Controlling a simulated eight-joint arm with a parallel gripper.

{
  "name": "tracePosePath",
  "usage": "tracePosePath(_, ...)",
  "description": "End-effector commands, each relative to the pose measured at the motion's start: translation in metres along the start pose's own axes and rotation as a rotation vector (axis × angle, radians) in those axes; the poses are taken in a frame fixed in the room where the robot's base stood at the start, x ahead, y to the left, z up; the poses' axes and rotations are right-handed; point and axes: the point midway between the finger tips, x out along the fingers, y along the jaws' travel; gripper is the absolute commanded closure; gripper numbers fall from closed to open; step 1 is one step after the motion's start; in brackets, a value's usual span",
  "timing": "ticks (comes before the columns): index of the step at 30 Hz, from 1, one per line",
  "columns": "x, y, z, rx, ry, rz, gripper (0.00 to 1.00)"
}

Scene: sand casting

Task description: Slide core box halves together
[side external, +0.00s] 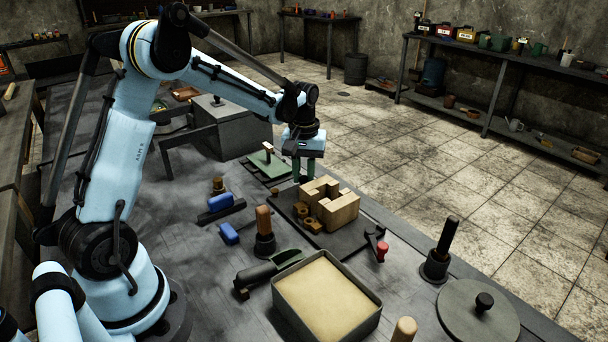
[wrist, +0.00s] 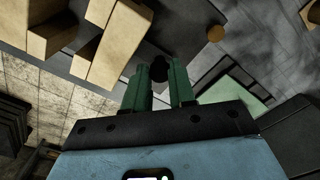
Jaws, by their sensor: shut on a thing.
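Two pale wooden core box halves stand on a dark board (side external: 345,240) in the side view. The far half (side external: 318,188) and the near half (side external: 340,212) are stepped blocks. In the wrist view the halves (wrist: 116,42) and (wrist: 50,25) show at upper left, with a dark gap between them. My gripper (side external: 303,170) is at the far end of the board, just beyond the far half. In the wrist view its green fingers (wrist: 161,85) are beside the nearer block and shut on a small dark knob (wrist: 159,68). What the knob belongs to is hidden.
Small wooden pieces (side external: 309,219) lie beside the halves. A red-handled clamp (side external: 380,247) is at the board's near right. A green plate (side external: 268,162) lies left of my gripper. A sand-filled box (side external: 283,291) and a brown-handled tool (side external: 264,240) stand in front.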

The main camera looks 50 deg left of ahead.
Motion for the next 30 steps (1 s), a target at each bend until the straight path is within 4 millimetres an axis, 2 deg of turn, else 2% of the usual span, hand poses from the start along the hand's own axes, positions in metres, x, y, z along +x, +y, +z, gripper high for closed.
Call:
tracePosePath(3, 0.000, 0.012, 0.011, 0.003, 0.000, 0.004, 1.00)
tracePosePath(10, 0.000, 0.013, 0.012, 0.004, -0.003, 0.007, 1.00)
tracePosePath(11, 0.000, 0.013, 0.012, 0.004, -0.004, 0.007, 0.74)
tracePosePath(15, 0.000, 0.013, 0.012, 0.003, -0.003, 0.007, 0.52)
tracePosePath(16, 0.000, 0.013, 0.012, 0.003, -0.003, 0.007, 0.50)
tracePosePath(25, -0.003, 0.013, 0.011, 0.003, -0.001, 0.007, 0.50)
tracePosePath(30, -0.021, 0.012, 0.011, 0.003, -0.002, 0.007, 0.50)
